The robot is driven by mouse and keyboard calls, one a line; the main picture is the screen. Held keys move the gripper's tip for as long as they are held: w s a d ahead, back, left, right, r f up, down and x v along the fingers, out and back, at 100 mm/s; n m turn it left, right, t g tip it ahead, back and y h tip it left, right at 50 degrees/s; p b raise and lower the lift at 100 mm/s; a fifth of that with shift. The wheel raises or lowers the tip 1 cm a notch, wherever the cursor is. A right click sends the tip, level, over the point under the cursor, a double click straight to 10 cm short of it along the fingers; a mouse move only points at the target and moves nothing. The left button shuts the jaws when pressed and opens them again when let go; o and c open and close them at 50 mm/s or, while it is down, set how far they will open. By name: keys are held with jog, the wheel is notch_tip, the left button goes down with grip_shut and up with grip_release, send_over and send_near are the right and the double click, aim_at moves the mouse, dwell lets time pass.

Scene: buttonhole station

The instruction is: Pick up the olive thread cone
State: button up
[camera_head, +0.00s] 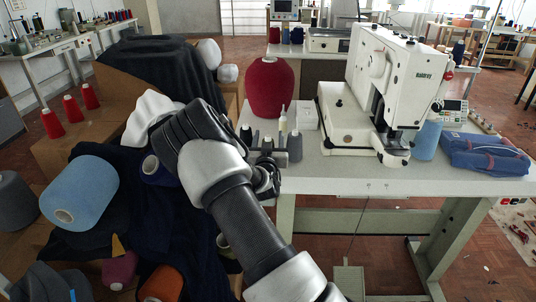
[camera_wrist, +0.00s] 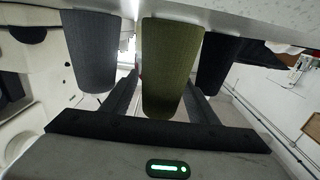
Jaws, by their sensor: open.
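The olive thread cone (camera_wrist: 168,65) shows in the wrist view between the two fingers of my gripper (camera_wrist: 160,98). The fingers are open, one on each side of it; I cannot tell whether either touches it. A grey cone (camera_wrist: 90,50) is on its left and a dark cone (camera_wrist: 218,62) on its right, both close by. In the head view my gripper (camera_head: 268,180) is at the left front edge of the sewing table, beside a small group of cones.
A grey cone (camera_head: 295,146) stands at the table (camera_head: 345,182) edge. Dark cloth and a blue cone (camera_head: 85,195) lie left.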

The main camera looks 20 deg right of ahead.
jog(key=c, duration=1.1)
jog(key=shift+c, duration=0.4)
